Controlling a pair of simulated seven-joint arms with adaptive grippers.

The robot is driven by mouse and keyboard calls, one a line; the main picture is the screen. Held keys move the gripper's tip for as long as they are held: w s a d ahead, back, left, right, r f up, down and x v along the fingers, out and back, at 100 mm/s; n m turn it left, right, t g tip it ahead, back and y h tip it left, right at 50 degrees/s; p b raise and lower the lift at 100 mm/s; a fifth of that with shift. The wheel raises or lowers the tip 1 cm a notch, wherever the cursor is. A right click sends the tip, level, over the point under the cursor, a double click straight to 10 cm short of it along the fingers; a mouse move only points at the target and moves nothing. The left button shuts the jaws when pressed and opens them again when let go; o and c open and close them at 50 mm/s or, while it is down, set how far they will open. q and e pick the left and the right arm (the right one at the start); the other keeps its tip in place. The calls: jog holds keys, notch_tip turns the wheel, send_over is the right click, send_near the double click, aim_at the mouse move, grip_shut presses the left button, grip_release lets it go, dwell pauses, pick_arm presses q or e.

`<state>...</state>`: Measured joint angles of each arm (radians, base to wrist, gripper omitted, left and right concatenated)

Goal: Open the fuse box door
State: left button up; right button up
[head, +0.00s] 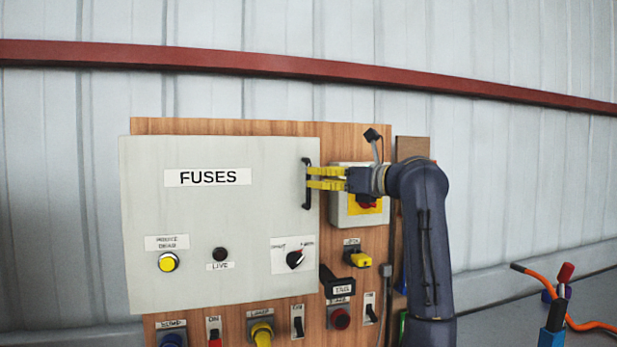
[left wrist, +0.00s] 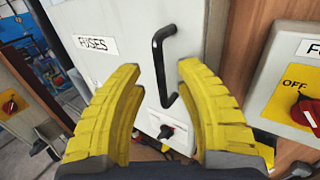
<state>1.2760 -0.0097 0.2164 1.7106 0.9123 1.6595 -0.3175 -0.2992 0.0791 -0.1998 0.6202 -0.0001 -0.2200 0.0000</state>
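The fuse box door (head: 200,225) is a pale grey panel with a FUSES label (head: 207,177), and it looks shut. Its black bar handle (head: 306,199) stands upright near the door's right edge. My left gripper (head: 311,178) reaches the handle from the right, its yellow fingers level with the handle's upper half. In the left wrist view the gripper (left wrist: 160,68) is open, with the handle (left wrist: 158,70) showing in the gap between the two fingertips. I cannot tell whether a finger touches it. My right gripper is not in view.
A grey switch box with a yellow plate and red knob (head: 367,203) is right of the door, behind my arm. Several switches and buttons line the wooden board (head: 250,127) below. An orange cable (head: 540,284) is at lower right.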

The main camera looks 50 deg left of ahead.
aim_at(308, 202)
pick_arm(q)
jog(key=shift+s+a, duration=0.2)
jog(key=shift+a, duration=0.8)
jog(key=shift+s+a, duration=0.2)
jog(key=shift+a, duration=0.8)
grip_shut()
